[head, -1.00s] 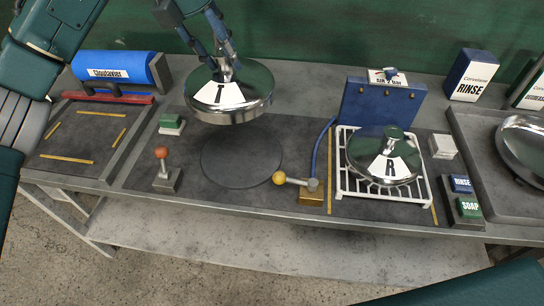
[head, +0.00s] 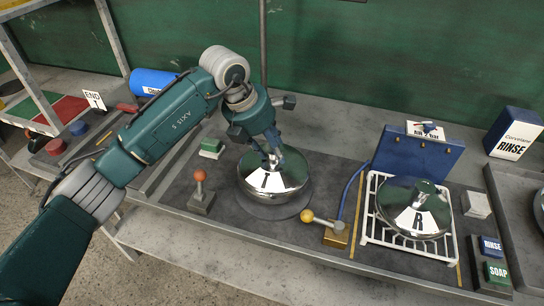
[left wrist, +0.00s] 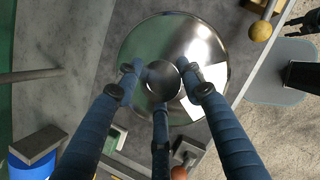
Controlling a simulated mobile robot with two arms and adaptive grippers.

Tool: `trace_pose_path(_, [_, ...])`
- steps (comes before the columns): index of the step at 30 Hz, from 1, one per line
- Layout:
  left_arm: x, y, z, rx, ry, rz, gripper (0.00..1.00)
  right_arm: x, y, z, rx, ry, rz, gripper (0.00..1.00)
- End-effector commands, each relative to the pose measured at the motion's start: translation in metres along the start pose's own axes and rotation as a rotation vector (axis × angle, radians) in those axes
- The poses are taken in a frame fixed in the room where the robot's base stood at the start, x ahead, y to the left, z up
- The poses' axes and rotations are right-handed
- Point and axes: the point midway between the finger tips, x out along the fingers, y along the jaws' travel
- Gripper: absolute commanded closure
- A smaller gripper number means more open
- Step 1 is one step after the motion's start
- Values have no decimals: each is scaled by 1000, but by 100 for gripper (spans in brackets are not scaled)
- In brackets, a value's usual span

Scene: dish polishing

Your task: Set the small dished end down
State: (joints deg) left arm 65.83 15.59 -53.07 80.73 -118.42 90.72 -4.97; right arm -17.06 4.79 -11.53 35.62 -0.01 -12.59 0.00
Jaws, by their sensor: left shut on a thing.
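The left wrist view shows the fingers around the round knob (left wrist: 162,80), with the bright dome (left wrist: 150,35) beyond.
A red-knobbed lever (head: 200,190) stands left of the pad, and a yellow-knobbed lever (head: 325,226) on a brass block right of it. A green-topped block (head: 211,148) is behind left. A blue case (head: 415,155) stands behind the rack. RINSE and SOAP blocks (head: 494,258) are at right.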

Motion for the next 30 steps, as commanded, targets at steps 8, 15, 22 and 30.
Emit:
trace_pose_path(8, [24,0,-9,-1,-5,-1,100,-11,1,1,1,-3,1,60])
trace_pose_path(15, [39,0,-14,2,-8,2,100,-14,0,2,2,-5,0,60])
trace_pose_path(22, [40,0,-14,2,-8,2,100,-12,-4,2,4,-4,-5,60])
trace_pose_path(30, [42,0,-17,0,-1,0,43,-12,-7,1,5,-4,-7,60])
